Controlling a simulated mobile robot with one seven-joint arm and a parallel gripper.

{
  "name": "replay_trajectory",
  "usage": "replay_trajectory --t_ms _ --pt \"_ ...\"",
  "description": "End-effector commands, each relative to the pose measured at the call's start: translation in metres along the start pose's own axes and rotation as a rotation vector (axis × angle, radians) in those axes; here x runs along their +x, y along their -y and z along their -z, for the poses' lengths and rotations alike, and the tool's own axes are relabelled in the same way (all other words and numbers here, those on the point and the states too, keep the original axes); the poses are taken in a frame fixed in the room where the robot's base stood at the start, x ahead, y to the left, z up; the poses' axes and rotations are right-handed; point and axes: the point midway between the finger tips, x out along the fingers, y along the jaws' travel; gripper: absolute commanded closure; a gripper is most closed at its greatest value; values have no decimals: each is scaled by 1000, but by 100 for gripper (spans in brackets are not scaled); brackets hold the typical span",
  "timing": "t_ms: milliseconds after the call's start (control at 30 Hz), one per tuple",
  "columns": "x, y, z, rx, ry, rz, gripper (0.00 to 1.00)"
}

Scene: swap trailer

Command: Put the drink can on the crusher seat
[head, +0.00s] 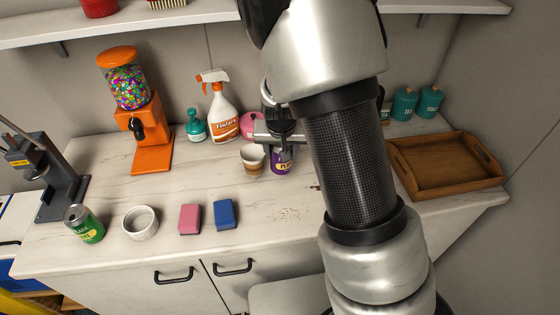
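A green drink can (85,226) with a yellow label and silver top stands upright near the counter's front left edge. The dark grey crusher (60,187) with its lever stands behind it at the far left. Its seat is hard to make out at this size. My gripper (280,141) is over the back middle of the counter, far to the right of the green can. It is right above or beside a purple labelled container (281,162). The arm and gripper body hide part of this spot, and whether the fingers are open is unclear.
A white bowl (140,223), a pink sponge (189,219) and a blue sponge (226,214) line the front. An orange candy dispenser (152,140), spray bottle (223,118) and striped cup (252,159) stand behind. A wooden tray (400,172) is right. Crumbs lie front middle.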

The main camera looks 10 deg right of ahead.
Motion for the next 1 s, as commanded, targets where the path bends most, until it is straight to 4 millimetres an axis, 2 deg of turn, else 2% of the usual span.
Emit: replay_trajectory --t_ms 300,700,733,767,1000 --pt "34 -1 -14 1 2 -1 82" --pt "41 0 -17 0 0 1 82" --pt "39 0 -16 0 -1 1 46" --pt "39 0 -16 -1 -1 1 43" --pt "38 0 -16 0 0 1 43"
